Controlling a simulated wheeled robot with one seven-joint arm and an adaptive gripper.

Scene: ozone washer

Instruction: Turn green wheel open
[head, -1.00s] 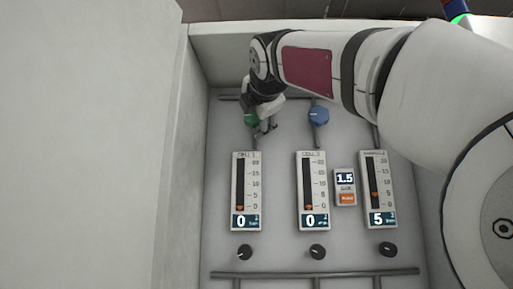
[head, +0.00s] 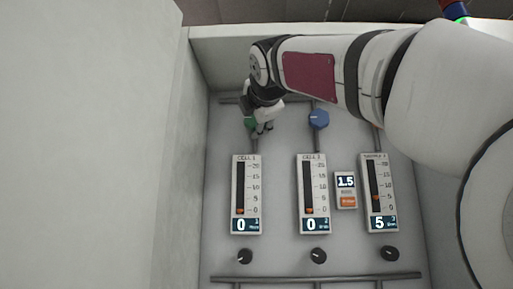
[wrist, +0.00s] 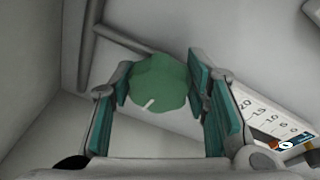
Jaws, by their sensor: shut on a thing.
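The green wheel (head: 249,124) is a lobed knob at the upper left of the panel, mostly hidden behind my gripper in the head view. In the wrist view the green wheel (wrist: 158,90) sits between the two teal finger pads, with a white mark pointing to the lower left. My gripper (head: 263,128) is at the wheel, its fingers on either side. In the wrist view my gripper (wrist: 160,76) is shut on the wheel. The left gauge (head: 246,194) below it reads 0.
A blue wheel (head: 318,119) is close to the right of my gripper. The middle gauge (head: 313,194) reads 0, the right gauge (head: 379,193) reads 5, and a small display (head: 345,182) reads 1.5. A side wall (head: 182,160) stands on the left. Black knobs (head: 318,256) line the bottom.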

